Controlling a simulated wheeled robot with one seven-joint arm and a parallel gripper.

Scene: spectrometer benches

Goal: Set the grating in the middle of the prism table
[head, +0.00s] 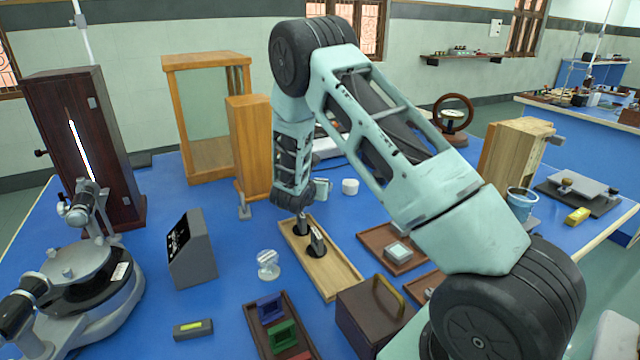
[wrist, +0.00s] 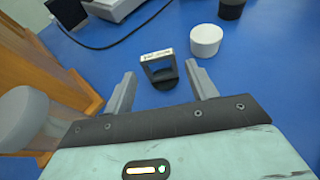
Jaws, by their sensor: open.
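The grating (wrist: 161,57) is a small upright dark frame with a pale labelled top edge on a dark foot. It stands on the blue bench.
A white cup (wrist: 205,40) stands just right of the grating, a dark cup (wrist: 231,8) beyond. A wooden cabinet (head: 249,150) is close on the left. A wooden tray (head: 335,276) with dark mounts lies in front. A slanted grey box (head: 193,252) stands near the spectrometer.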

